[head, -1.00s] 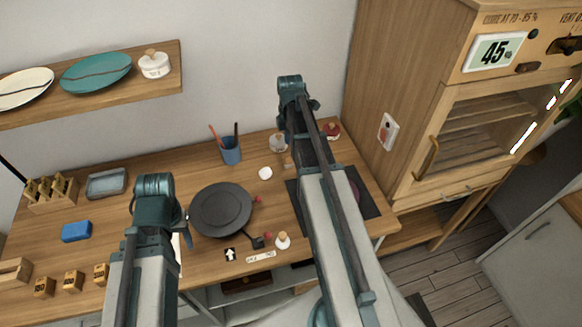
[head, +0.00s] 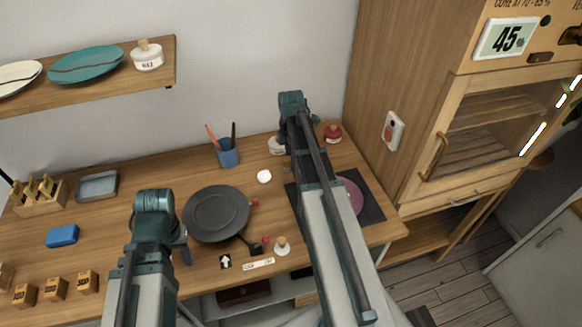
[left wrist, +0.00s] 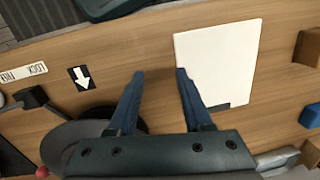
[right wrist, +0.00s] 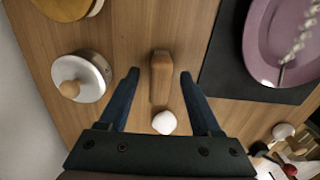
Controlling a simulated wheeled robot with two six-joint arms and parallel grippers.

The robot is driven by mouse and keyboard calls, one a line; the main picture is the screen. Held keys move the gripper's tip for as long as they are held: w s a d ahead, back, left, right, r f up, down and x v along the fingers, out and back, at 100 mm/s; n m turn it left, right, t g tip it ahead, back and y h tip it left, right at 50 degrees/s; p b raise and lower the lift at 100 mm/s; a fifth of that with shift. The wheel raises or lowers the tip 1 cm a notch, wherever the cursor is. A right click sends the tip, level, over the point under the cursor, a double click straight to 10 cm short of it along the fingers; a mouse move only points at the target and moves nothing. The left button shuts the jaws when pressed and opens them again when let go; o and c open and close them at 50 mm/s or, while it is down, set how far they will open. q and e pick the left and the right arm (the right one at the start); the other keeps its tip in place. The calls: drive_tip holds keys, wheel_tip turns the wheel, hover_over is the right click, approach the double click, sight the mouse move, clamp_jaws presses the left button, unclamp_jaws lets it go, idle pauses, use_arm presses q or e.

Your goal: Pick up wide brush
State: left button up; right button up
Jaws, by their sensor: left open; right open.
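A wooden handle-shaped piece (right wrist: 161,72), with a rounded white end (right wrist: 165,122) below it, lies on the table in the right wrist view; it looks like the wide brush. I cannot tell whether the two are joined. The white end shows in the head view (head: 264,177), while my right arm hides most of the wood. My right gripper (right wrist: 160,76) is open above it, with a finger on each side of the wood and nothing held. My left gripper (left wrist: 160,74) is open and empty over the table, beside a white sheet (left wrist: 215,60).
A white lidded jar (right wrist: 80,78) stands close beside my right gripper; a purple plate (right wrist: 284,45) on a dark mat (right wrist: 222,65) lies on the other side. A dark pan (head: 216,212), a blue cup with sticks (head: 228,156) and a blue block (head: 62,236) are on the table.

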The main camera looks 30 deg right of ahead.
use_arm(q)
drive_tip(key=shift+r, duration=0.1)
use_arm(e)
clamp_jaws()
drive_tip(key=shift+r, duration=0.15)
wheel_tip(320, 180, up, 10)
drive_tip(key=p, duration=1)
use_arm(q)
wheel_tip(320, 180, up, 10)
